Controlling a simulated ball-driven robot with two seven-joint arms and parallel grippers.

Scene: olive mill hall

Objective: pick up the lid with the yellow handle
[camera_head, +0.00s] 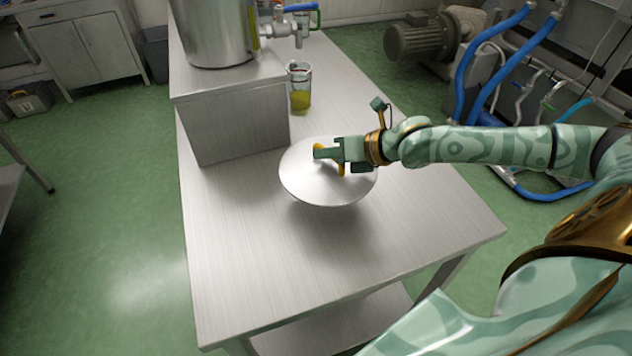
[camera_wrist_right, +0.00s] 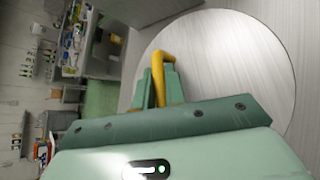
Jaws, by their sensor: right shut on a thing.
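The lid (camera_head: 325,188) is a round, shiny metal disc with a yellow handle (camera_head: 341,168) on top. My right gripper (camera_head: 322,152) is shut on the yellow handle. The lid appears raised above the steel table, with a dark shadow below it. In the right wrist view the lid (camera_wrist_right: 240,65) fills the right side, and its yellow handle (camera_wrist_right: 167,57) stands between the green fingers (camera_wrist_right: 160,85). The gripper hides part of the handle. My left gripper is not in view.
The steel table (camera_head: 240,260) is clear in front and to the left. A raised steel block (camera_head: 240,125) carries a large metal vessel (camera_head: 215,30) with a tap. A glass jug (camera_head: 300,88) with yellow-green liquid stands beside the block, behind the lid.

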